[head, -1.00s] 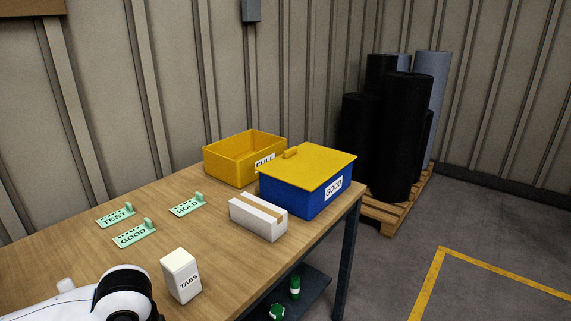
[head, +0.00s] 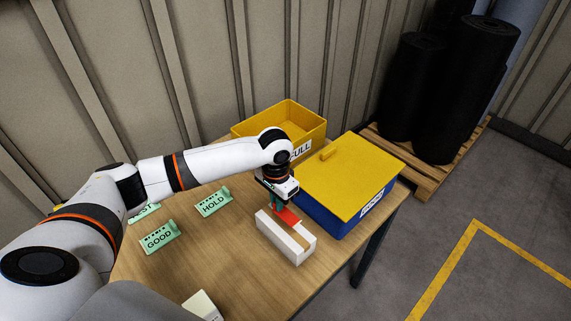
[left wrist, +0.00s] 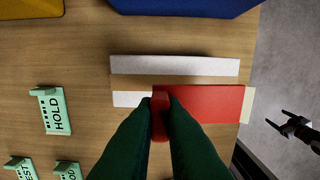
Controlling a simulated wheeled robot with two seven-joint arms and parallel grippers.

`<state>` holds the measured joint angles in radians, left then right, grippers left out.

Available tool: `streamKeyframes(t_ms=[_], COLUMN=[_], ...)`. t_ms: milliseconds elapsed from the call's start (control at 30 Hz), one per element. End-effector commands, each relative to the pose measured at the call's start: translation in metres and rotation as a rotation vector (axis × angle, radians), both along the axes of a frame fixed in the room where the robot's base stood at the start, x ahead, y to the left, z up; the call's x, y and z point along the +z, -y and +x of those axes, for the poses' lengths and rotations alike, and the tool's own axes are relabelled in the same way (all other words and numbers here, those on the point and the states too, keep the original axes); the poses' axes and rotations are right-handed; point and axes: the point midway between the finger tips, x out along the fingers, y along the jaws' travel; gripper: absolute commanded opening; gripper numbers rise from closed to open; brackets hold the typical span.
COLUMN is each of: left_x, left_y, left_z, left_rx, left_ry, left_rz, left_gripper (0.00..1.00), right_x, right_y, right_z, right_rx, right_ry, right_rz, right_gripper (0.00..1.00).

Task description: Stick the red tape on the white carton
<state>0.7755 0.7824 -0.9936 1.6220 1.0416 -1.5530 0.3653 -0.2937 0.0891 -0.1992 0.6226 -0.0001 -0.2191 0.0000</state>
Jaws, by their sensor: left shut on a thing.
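The white carton (head: 281,238) with a brown band along its top stands on the table in front of the blue box. It also shows in the left wrist view (left wrist: 175,65). My left gripper (head: 277,207) is over the carton, its green fingers shut on the red tape (head: 289,217). In the left wrist view the flat red strip (left wrist: 205,103) stretches right from the fingertips (left wrist: 160,100), over part of the carton, with a pale end (left wrist: 248,105). I cannot tell whether it touches the carton. My right gripper (left wrist: 281,121) shows open, away over the floor.
The blue box with a yellow lid (head: 350,175) stands close behind the carton. A yellow bin (head: 305,125) marked FULL is beside it. Green HOLD (head: 213,203) and GOOD (head: 160,239) signs stand left. The TABS box (head: 202,306) is at the front.

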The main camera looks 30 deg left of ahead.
Motion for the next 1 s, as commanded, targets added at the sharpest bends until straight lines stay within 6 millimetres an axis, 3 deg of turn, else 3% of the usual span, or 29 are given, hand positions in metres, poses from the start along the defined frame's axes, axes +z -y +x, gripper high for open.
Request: streamKeyframes(t_ms=[33,467,700,1000], left_x=[0.005,0.002,0.006,-0.03], left_y=[-0.003,-0.006,-0.006,-0.006], left_z=[0.001,0.003,0.002,0.003], left_rx=[-0.007,-0.02,-0.02,-0.019], left_ry=[-0.003,-0.002,-0.002,-0.002], left_rz=[0.003,0.005,0.005,0.005], left_gripper=[0.0,0.0,0.0,0.0], right_x=[0.01,0.01,0.025,0.011], right_y=[0.001,-0.011,-0.013,-0.009], right_z=[-0.004,-0.011,-0.011,-0.008], right_rx=[0.0,-0.005,-0.005,-0.002], right_ry=[-0.006,-0.016,-0.017,-0.012], right_rz=[-0.001,0.013,0.015,0.01], right_gripper=[0.8,0.8,0.8,0.8])
